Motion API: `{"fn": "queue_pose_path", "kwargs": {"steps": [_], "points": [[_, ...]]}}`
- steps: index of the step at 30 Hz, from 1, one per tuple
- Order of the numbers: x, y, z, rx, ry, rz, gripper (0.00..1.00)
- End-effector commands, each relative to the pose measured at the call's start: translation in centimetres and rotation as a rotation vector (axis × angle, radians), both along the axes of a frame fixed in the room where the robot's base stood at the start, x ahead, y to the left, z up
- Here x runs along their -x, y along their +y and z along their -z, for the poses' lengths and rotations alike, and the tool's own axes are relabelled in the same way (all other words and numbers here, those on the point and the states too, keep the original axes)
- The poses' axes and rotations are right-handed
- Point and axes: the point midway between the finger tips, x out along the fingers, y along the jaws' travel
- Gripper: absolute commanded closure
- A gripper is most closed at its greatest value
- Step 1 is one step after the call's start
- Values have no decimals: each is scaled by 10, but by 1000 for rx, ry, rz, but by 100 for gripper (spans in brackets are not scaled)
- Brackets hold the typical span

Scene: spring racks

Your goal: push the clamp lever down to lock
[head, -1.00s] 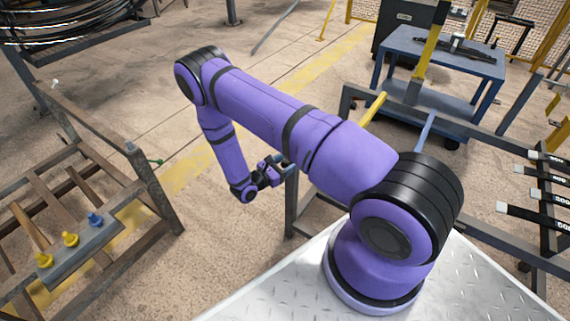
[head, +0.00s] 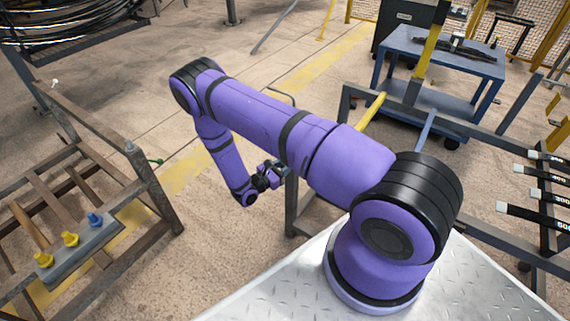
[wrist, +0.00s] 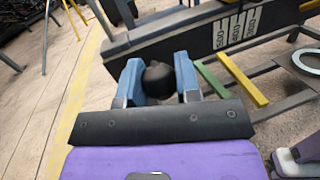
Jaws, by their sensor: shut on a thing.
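The clamp lever shows in the wrist view as a round black knob (wrist: 159,80). My gripper (wrist: 157,71) has its two blue fingers shut on this knob, one on each side. The lever's shaft and pivot cannot be made out, so I cannot tell its angle. In the head view my gripper (head: 278,170) is small, at the near left end of the grey rack frame (head: 291,200), and the knob cannot be picked out there.
A grey rack beam with number labels (wrist: 236,28) runs just beyond my fingers. Yellow and green bars (wrist: 240,80) lie to its right. A rack with yellow and blue knobs (head: 158,195) stands at left. Open floor lies between the racks.

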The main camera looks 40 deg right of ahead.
Motion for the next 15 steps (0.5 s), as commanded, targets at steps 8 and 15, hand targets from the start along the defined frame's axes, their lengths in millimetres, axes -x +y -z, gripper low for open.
{"fn": "queue_pose_path", "kwargs": {"steps": [8,15], "points": [[2,9,23,196,-69,-7,100],[4,12,47,192,-71,-3,100]]}}
